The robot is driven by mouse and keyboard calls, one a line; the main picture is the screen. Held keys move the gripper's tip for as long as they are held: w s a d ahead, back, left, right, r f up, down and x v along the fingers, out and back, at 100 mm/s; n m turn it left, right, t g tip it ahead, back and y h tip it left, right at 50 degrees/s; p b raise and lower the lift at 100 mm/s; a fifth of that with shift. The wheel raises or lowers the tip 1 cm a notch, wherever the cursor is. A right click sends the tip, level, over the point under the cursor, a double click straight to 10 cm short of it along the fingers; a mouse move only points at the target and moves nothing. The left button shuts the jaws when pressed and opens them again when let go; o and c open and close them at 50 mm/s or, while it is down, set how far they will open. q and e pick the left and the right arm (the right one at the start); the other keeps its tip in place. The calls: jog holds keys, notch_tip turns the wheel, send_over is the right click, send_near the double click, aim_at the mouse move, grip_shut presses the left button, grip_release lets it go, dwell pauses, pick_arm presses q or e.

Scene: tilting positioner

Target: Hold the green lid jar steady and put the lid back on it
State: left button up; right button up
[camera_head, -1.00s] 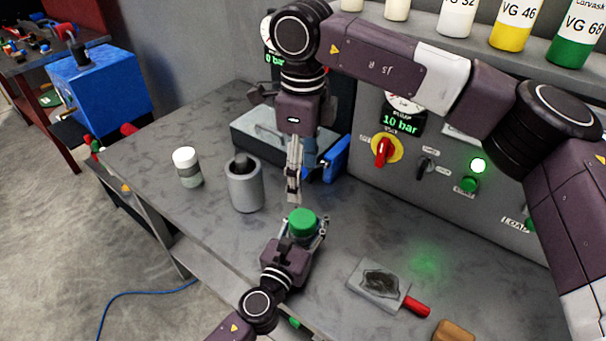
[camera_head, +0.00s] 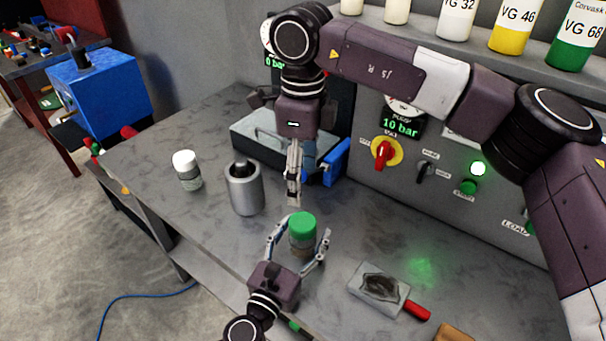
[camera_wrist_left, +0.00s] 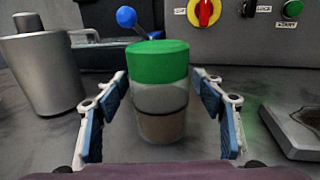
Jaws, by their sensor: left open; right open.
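The green lid jar (camera_head: 302,236) stands upright on the grey bench with its green lid (camera_head: 302,221) on top; it also shows in the left wrist view (camera_wrist_left: 160,95), with clear walls and brownish contents low down. My left gripper (camera_head: 298,247) is open, its fingers on either side of the jar with gaps to it in the wrist view. My right gripper (camera_head: 294,200) points down behind the jar, above the bench, with nothing seen in it. Its fingers are seen edge-on in the head view.
A metal cylinder (camera_head: 245,190) stands left of the jar, and a white-lidded jar (camera_head: 187,171) farther left. A plate with a dark smear (camera_head: 378,287) and a red-handled tool (camera_head: 416,311) lie at the right. The control panel (camera_head: 450,200) walls the back right.

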aim_at(297, 245)
pick_arm(q)
jog(key=v, duration=0.7)
